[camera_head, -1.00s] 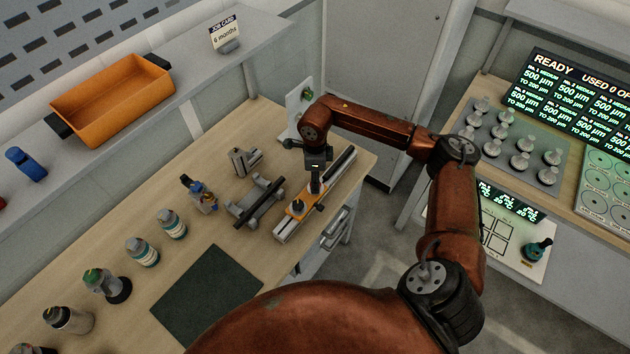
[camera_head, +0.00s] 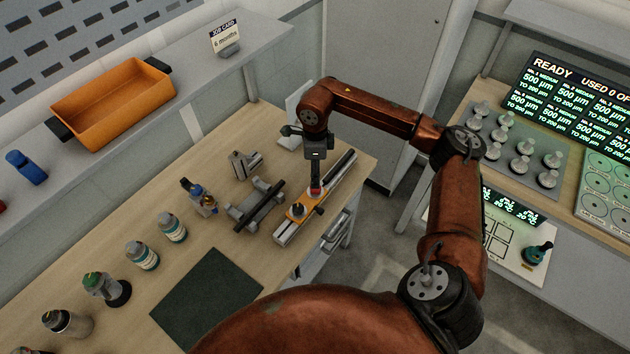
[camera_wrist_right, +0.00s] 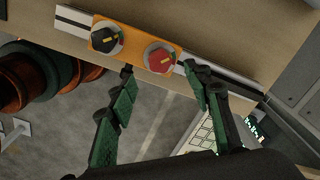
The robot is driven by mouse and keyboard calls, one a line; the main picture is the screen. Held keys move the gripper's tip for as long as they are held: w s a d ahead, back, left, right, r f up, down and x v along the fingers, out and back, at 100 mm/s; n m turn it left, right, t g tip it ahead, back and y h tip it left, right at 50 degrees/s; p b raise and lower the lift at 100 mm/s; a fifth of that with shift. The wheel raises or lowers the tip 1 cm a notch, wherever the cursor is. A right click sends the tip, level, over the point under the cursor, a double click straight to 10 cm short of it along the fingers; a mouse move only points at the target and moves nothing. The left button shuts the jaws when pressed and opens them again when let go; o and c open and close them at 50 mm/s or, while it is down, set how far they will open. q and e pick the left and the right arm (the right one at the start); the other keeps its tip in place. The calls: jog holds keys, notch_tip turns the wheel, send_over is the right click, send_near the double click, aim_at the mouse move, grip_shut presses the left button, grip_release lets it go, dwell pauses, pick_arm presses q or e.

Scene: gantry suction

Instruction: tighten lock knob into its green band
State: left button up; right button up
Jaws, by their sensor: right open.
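An orange carriage (camera_head: 306,204) sits on a light metal rail (camera_head: 337,172) on the wooden bench. In the right wrist view the carriage (camera_wrist_right: 133,43) bears a black knob (camera_wrist_right: 105,38) and a red knob (camera_wrist_right: 159,57). Both have small coloured marks on their dials; I cannot tell which is the lock knob or read the green band clearly. The black knob also shows in the head view (camera_head: 298,209). My right gripper (camera_wrist_right: 158,73) is open and empty, its fingers on either side of the red knob, apparently not touching it. In the head view it hangs above the red knob.
A dark clamp fixture (camera_head: 256,204) stands just left of the rail. Several bottles and a dark mat (camera_head: 207,295) are farther along the bench. An orange bin (camera_head: 115,103) is on the back shelf. A panel with a screen (camera_head: 570,95) stands right.

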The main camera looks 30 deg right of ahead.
notch_tip(320, 180, up, 6)
jog(key=shift+f, duration=0.25)
